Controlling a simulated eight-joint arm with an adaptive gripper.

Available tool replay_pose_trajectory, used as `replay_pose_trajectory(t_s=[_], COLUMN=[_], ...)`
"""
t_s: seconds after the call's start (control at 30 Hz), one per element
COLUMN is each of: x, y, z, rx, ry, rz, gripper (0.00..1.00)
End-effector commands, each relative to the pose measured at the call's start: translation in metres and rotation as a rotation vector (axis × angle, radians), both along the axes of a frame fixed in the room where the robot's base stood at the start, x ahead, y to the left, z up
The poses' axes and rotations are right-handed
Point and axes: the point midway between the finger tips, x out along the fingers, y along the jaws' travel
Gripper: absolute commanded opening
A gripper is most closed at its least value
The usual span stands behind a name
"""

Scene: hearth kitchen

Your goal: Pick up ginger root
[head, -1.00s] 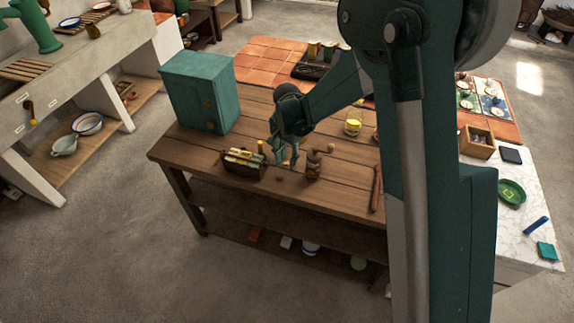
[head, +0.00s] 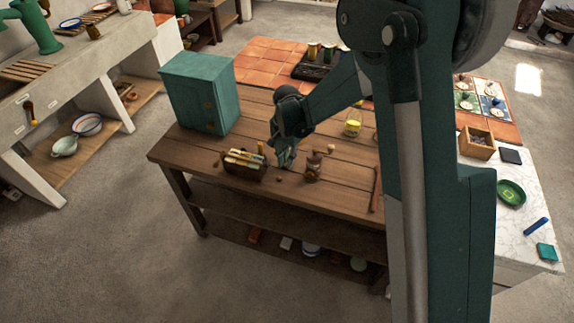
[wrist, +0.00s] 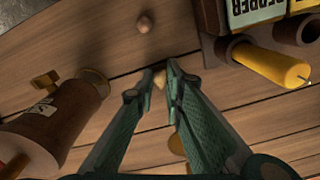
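A small pale tan lump, which looks like the ginger root (wrist: 160,79), sits between the fingertips of my gripper (wrist: 164,72) in the wrist view. The fingers converge closely on it, and most of it is hidden by them. In the head view my gripper (head: 286,164) points down close to the wooden tabletop (head: 240,125), between the box of packets and the mill. The root cannot be made out in the head view. I cannot tell whether it still touches the table.
A brown mill (wrist: 55,120) stands left of my fingers in the wrist view. A dark box (head: 243,168) with packets and a yellow-topped roll (wrist: 270,64) lie to the right. A small brown ball (wrist: 145,24) lies ahead. A teal cabinet (head: 203,92) stands at the table's back left.

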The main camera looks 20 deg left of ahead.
Motion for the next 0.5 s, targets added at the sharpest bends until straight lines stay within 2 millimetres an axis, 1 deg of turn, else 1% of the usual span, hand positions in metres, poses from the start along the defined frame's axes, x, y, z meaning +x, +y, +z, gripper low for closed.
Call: replay_pose_trajectory(t_s=[0.27, 0.37, 0.5], x=[0.0, 0.0, 0.0], y=[0.0, 0.0, 0.0], z=[0.003, 0.008, 0.022], rx=[0.0, 0.0, 0.0], ry=[0.0, 0.0, 0.0], rz=[0.0, 0.0, 0.0], gripper=[0.08, 0.08, 0.08])
